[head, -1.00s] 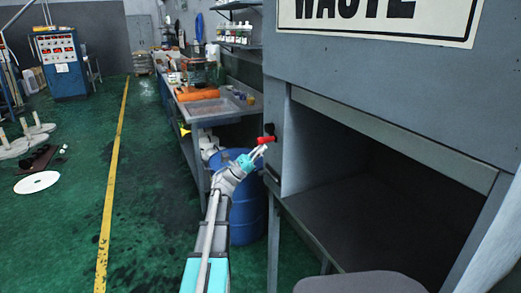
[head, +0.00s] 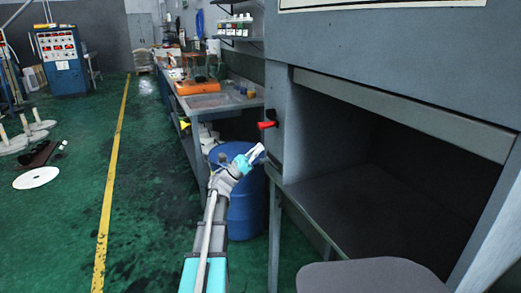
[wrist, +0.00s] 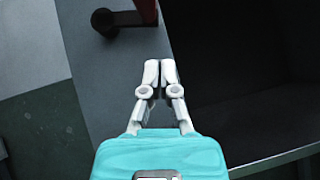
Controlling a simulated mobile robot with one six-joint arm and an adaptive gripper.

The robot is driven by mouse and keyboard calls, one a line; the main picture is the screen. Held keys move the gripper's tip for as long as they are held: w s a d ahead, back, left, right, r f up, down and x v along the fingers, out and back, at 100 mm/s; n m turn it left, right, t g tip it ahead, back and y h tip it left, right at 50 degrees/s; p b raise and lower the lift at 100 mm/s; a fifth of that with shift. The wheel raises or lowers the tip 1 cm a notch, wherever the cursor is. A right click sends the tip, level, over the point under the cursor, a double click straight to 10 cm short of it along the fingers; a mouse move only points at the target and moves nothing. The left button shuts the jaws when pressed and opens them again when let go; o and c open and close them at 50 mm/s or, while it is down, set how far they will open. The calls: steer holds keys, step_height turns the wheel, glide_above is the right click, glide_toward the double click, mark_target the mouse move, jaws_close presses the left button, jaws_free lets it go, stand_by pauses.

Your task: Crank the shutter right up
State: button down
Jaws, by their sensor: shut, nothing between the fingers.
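The crank has a red handle (head: 267,125) and a dark hub on the left side of the grey cabinet (head: 400,50). In the wrist view the dark hub (wrist: 104,22) and part of the red handle (wrist: 146,10) show at the top. The shutter (head: 400,110) is a grey panel at the top of the cabinet opening, with a large dark gap below it. My gripper (head: 257,152) is just below the red handle, apart from it. In the wrist view my gripper (wrist: 160,66) has its fingers together with nothing between them.
A blue barrel (head: 248,195) stands below and behind my arm. A workbench (head: 205,103) with clutter runs behind it. A grey rounded seat (head: 368,275) is in front of the cabinet.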

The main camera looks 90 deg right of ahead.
steer(key=a+b+v, duration=0.1)
steer(key=b+v, duration=0.4)
steer(key=v, duration=0.3)
steer(key=shift+f, duration=0.1)
stand_by(0.8)
